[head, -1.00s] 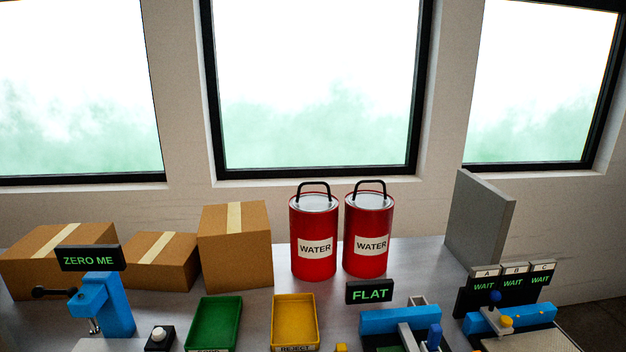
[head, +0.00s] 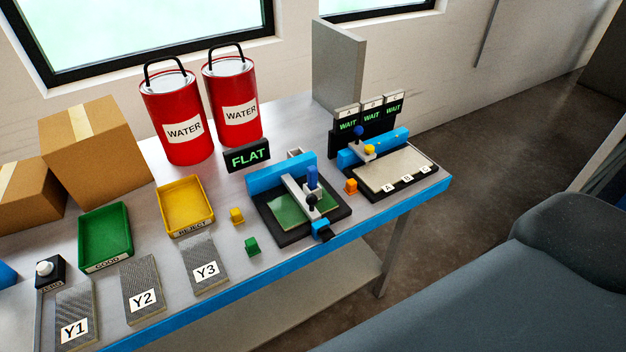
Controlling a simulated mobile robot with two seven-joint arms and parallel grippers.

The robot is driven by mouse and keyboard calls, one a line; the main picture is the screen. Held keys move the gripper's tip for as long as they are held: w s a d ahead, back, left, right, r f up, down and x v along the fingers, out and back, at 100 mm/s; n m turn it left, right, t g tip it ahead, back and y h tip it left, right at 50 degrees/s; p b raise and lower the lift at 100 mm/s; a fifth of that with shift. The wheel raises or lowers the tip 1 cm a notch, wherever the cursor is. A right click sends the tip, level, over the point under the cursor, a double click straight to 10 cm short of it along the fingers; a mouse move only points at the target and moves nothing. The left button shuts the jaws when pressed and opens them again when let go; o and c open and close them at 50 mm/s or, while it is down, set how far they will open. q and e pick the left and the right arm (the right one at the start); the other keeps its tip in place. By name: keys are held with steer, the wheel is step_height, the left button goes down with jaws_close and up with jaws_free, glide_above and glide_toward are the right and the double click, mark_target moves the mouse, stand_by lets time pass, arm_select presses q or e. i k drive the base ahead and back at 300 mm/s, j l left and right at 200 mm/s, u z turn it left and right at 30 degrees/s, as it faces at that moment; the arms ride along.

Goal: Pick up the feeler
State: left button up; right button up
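I cannot tell for certain which thing is the feeler. Small loose-looking pieces stand on the bench: a yellow one (head: 237,216), a green one (head: 252,246) and an orange one (head: 351,186). A blue device with a grey arm and blue knob (head: 312,180) stands over a green plate (head: 290,212) on a black base, below a sign reading FLAT (head: 247,156). A second blue device (head: 372,149) has a pale plate marked A, B, C (head: 396,169) and signs reading WAIT. Neither of my grippers is in view.
Green GOOD tray (head: 105,232) and yellow REJECT tray (head: 185,205) look empty. Plates Y1 (head: 75,312), Y2 (head: 143,287) and Y3 (head: 206,264) lie along the front. Two red WATER cans (head: 180,112), boxes (head: 93,147) and a grey panel (head: 338,65) stand behind.

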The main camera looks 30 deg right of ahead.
mark_target(312, 171)
steer(key=j+z, duration=0.15)
steer(key=z, duration=0.2)
steer(key=j+z, duration=0.15)
steer(key=z, duration=0.2)
steer(key=j+z, duration=0.1)
steer(key=z, duration=0.25)
